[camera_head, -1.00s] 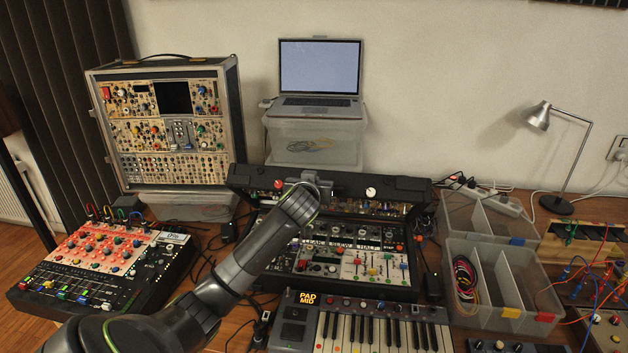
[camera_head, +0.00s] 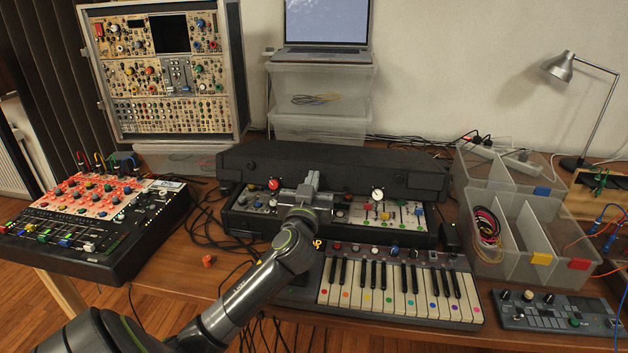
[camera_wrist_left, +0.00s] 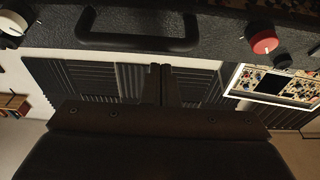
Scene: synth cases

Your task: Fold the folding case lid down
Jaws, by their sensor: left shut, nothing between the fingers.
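The black folding case lid (camera_head: 390,160) is tilted low over the case (camera_head: 425,240), its outer top face showing. The lid's front edge has a red knob and a white knob, and hangs above the case's panel of sliders and coloured knobs; the panel's back part is hidden. My left gripper (camera_head: 308,188) is at the middle of this front edge. In the left wrist view, my left gripper (camera_wrist_left: 165,85) is shut and empty, close to the lid's (camera_wrist_left: 215,45) black handle; I cannot tell whether it touches. My right gripper is not in view.
A small keyboard (camera_head: 400,286) stands right in front of the case. A mixer (camera_head: 95,225) is to the left, with cables between. Clear divided bins (camera_head: 510,240) are to the right. A rack (camera_head: 165,75) and a laptop (camera_head: 327,22) on clear boxes stand behind.

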